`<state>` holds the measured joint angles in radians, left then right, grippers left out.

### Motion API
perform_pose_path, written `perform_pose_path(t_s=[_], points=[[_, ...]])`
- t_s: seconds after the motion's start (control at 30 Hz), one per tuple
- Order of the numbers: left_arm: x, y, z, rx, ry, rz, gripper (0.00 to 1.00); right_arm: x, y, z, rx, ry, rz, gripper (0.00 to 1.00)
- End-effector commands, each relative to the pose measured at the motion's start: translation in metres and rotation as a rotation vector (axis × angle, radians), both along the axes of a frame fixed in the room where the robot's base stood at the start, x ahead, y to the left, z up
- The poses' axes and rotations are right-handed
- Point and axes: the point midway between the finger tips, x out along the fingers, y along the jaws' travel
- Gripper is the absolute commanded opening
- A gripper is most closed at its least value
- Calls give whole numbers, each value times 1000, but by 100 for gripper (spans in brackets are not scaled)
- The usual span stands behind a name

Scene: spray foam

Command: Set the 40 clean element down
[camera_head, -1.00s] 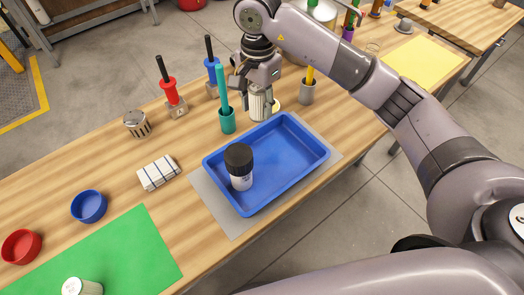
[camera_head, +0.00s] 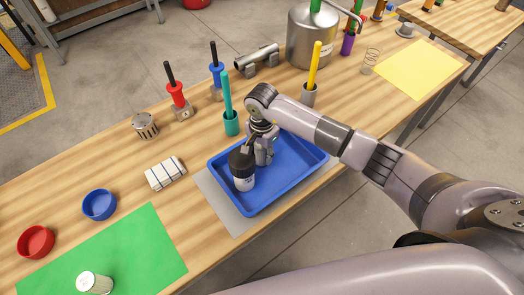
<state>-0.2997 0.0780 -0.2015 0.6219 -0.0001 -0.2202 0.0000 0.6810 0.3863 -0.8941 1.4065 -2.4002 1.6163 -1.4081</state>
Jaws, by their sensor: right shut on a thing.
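My right gripper (camera_head: 264,156) reaches down into the blue tray (camera_head: 300,176), close beside and behind a white jar with a black lid (camera_head: 243,170). It is shut on a pale cylinder, which I take to be the 40 clean element. The gripper and the jar hide most of this cylinder now, so I cannot tell whether it touches the tray floor. The jar stands upright in the left part of the tray. My left gripper is not in view.
A teal brush in its cup (camera_head: 231,122) stands behind the tray, and a yellow one (camera_head: 309,90) to its right. A striped cloth (camera_head: 165,173), a blue bowl (camera_head: 99,204) and a green mat (camera_head: 130,245) lie left. The tray's right part is free.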

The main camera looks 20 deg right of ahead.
Motion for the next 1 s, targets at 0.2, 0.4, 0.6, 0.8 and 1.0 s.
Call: perform_pose_path(t_s=[0.2, 0.4, 0.6, 0.8, 1.0], points=[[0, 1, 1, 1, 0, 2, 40, 0, 0, -5, 0, -2, 1, 2], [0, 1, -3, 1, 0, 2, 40, 0, 0, -8, 0, -1, 1, 2], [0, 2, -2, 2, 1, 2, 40, 0, 0, -7, -1, -1, 1, 48], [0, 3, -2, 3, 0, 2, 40, 0, 0, -7, -1, -1, 1, 56], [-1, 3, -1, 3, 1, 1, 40, 0, 0, -6, -1, -1, 1, 56]])
